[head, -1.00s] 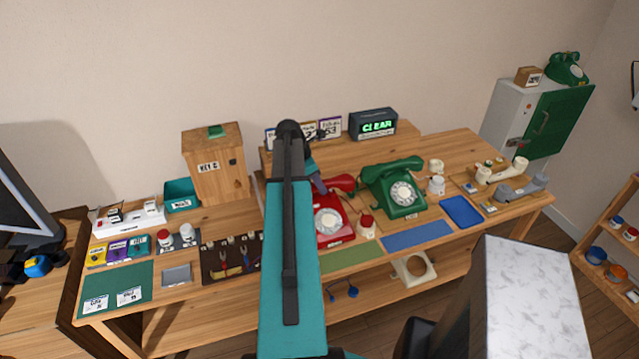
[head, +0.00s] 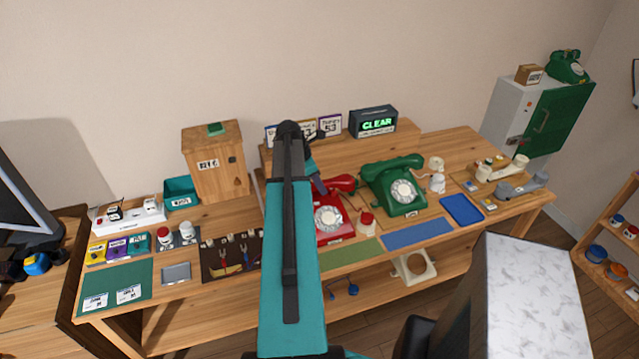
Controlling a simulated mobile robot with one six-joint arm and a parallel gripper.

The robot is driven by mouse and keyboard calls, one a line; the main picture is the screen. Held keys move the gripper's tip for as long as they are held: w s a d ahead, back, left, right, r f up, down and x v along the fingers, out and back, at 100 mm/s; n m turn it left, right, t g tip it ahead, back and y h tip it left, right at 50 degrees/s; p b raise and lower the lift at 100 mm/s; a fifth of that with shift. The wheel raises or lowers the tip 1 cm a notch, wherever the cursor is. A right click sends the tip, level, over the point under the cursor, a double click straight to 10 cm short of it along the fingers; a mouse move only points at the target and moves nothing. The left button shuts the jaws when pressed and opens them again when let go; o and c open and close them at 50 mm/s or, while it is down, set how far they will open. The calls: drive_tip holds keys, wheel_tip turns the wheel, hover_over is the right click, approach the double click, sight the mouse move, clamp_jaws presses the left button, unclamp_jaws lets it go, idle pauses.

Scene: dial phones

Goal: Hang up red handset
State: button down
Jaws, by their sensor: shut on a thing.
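The red phone (head: 330,221) stands on the workbench, partly hidden behind my teal arm. Its red handset (head: 342,184) shows at the top of the phone, and its left part is hidden by my arm and gripper. My gripper (head: 318,184) is at the handset's left side and shut on it; the fingertips are mostly hidden. I cannot tell whether the handset rests fully in its cradle. The green phone (head: 397,188) stands just to the right with its handset lying across its top.
A red-capped jar (head: 366,222) stands close in front of the red phone's right side. A lit CLEAR sign (head: 374,122) is on the shelf behind. A wooden box (head: 216,163) stands to the left. Green and blue mats (head: 419,233) lie along the front edge.

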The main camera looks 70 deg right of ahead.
drive_tip(key=shift+f, duration=0.45)
idle(0.3)
drive_tip(key=c, duration=1.4)
unclamp_jaws()
drive_tip(key=shift+o, duration=0.2)
drive_tip(key=shift+r, duration=0.1)
drive_tip(key=b+v, duration=0.4)
drive_tip(key=v, duration=0.9)
drive_tip(key=shift+w+a+r, duration=0.15)
drive_tip(key=shift+r, duration=0.1)
